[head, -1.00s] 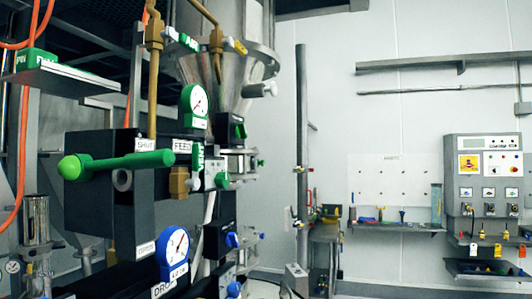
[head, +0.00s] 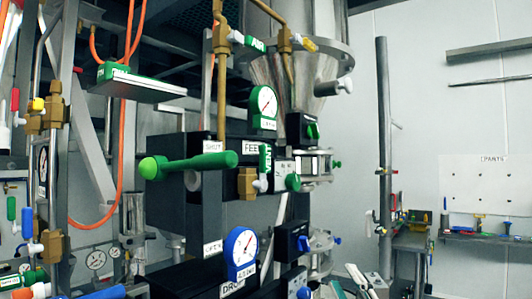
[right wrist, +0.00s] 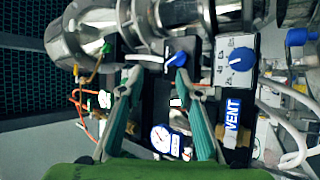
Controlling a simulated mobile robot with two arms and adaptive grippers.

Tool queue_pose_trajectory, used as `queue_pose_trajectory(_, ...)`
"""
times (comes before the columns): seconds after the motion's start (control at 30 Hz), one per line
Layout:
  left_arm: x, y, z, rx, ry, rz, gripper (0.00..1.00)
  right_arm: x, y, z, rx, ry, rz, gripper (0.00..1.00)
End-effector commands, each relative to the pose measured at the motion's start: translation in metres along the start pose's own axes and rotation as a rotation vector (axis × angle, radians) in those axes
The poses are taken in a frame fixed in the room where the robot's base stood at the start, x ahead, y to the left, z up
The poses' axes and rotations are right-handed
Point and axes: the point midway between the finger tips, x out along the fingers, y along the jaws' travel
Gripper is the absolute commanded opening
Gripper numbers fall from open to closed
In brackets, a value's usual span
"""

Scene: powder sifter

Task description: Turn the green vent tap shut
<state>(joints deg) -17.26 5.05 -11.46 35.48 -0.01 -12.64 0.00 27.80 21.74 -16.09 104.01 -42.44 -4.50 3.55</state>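The green vent tap (head: 265,161), a small upright handle lettered VENT, is beside a brass fitting on the upper dark block in the head view. My right gripper (head: 356,284) shows partly at the bottom of the head view, below and right of this tap and well apart from it. In the right wrist view, my right gripper (right wrist: 160,76) is open, its two teal fingers apart with nothing held. The VENT tap (right wrist: 232,112) in that view has a blue label and is right of the fingers; the green one is not clearly seen there. My left gripper is not in view.
A long green lever (head: 188,165) sticks out left of the tap. A green gauge (head: 264,103) is above it and a blue gauge (head: 241,250) below. A blue knob (right wrist: 178,59) is just beyond my right fingertips. Pipes and taps crowd the left side.

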Motion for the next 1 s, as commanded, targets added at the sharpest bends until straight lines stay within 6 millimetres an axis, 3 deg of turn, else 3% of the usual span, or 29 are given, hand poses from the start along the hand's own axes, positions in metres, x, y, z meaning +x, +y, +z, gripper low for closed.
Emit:
queue_pose_trajectory(0.03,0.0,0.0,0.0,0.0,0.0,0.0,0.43,0.021,0.036,-0.032,-0.096,0.118,0.048,0.32)
queue_pose_trajectory(0.2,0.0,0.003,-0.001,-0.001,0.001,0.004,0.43,0.052,0.115,-0.137,-0.457,0.484,0.136,0.32)
queue_pose_trajectory(0.3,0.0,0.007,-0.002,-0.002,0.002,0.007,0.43,0.055,0.143,-0.184,-0.69,0.658,0.149,0.32)
queue_pose_trajectory(0.4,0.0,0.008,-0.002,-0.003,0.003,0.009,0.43,0.054,0.165,-0.215,-0.935,0.793,0.132,0.32)
queue_pose_trajectory(0.53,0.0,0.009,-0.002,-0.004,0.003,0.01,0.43,0.053,0.19,-0.229,-1.248,0.895,0.064,0.32)
queue_pose_trajectory(0.7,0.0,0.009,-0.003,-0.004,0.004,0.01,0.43,0.052,0.221,-0.221,-1.539,0.918,-0.05,0.32)
queue_pose_trajectory(0.87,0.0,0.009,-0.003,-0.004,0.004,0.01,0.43,0.051,0.236,-0.212,-1.653,0.905,-0.116,0.32)
queue_pose_trajectory(1.0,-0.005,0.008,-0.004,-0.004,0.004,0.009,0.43,0.057,0.234,-0.214,-1.667,0.905,-0.129,0.32)
